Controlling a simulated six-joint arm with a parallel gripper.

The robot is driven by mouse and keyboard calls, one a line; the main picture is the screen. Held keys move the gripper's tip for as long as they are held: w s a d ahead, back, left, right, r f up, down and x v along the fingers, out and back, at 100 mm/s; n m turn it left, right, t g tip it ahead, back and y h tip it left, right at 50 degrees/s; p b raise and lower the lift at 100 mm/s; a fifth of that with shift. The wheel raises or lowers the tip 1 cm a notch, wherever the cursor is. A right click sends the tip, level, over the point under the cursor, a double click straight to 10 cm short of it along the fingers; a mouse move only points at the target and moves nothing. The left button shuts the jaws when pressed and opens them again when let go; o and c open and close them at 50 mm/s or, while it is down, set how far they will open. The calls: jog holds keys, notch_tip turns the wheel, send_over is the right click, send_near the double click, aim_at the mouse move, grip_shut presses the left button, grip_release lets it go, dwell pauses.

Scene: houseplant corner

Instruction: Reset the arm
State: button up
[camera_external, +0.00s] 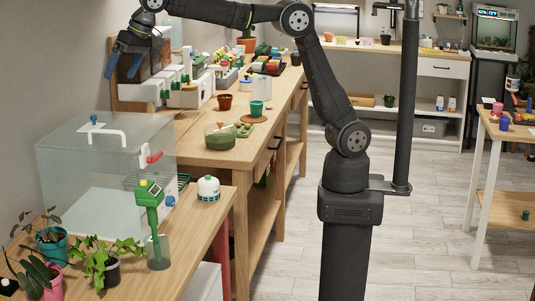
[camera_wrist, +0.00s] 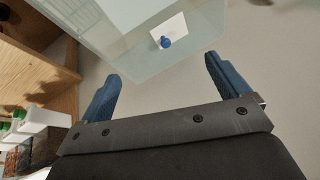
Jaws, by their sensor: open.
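My gripper (camera_external: 124,66) is at the upper left of the external view, raised above and behind the clear box (camera_external: 75,160). Its two blue fingers point down and are spread apart. In the wrist view my gripper (camera_wrist: 160,82) shows both fingers wide apart with nothing between them. Beyond the fingertips, the clear box lid (camera_wrist: 195,30) shows with a blue knob (camera_wrist: 166,42) on a white square. The arm reaches up from its column and bends over to the left.
A wooden bench (camera_external: 200,155) holds a brown pot (camera_external: 225,101), a teal pot (camera_external: 257,108) and a green bowl (camera_external: 219,138). White containers (camera_external: 188,95) with green parts stand close to my gripper. Potted plants and a green-handled tool (camera_external: 151,195) stand in front.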

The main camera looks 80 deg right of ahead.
jog(key=s+d+m, duration=0.1)
jog(key=s+d, duration=0.1)
jog(key=d, duration=0.5)
jog(key=w+d+f, duration=0.2)
jog(key=d+f, duration=0.6)
jog(key=d, duration=0.2)
jog(key=shift+w+d+f, duration=0.15)
jog(key=shift+w+f, duration=0.15)
jog(key=shift+f, duration=0.1)
jog(key=shift+o, duration=0.8)
